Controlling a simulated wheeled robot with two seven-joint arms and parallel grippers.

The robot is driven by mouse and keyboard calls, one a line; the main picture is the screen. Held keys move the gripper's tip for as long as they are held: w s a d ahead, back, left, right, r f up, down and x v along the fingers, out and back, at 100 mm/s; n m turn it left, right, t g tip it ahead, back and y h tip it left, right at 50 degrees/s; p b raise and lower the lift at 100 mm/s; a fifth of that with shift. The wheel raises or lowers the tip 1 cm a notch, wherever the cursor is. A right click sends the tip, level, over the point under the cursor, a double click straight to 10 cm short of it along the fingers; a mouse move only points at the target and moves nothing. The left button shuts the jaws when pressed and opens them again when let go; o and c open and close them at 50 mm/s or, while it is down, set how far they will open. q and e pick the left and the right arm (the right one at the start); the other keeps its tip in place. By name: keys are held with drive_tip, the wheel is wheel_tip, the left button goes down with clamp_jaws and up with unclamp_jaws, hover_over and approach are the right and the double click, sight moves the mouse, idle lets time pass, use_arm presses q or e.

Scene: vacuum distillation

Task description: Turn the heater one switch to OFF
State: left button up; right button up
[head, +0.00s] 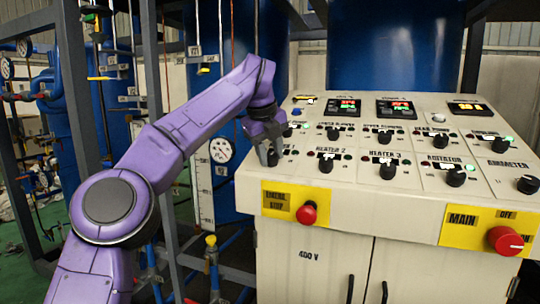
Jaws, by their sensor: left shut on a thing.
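The heater one switch sits at the left end of the lower row of knobs on the sloped control panel (345,192). My left gripper (270,158) covers it and is shut on the knob, with the fingers pointing down at the panel. The panel label beside it is mostly hidden, with only a "1" showing. The knob's own pointing direction is hidden by the fingers. My right gripper is not in view.
The heater 2 knob (326,162) and heater 3 knob (386,172) stand close to the right. A red emergency stop button (307,214) and a red main switch (505,241) are on the front. Blue tanks and pipes stand behind and left.

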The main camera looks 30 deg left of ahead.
use_arm(q)
drive_tip(key=shift+n, duration=0.9)
drive_tip(key=o, duration=1)
drive_tip(key=shift+o, duration=0.2)
drive_tip(key=p+v, duration=0.3)
drive_tip(key=v, duration=0.7)
drive_tip(key=shift+r+p, duration=0.2)
drive_tip(key=shift+p, duration=0.1)
drive_tip(key=shift+s+d, duration=0.15)
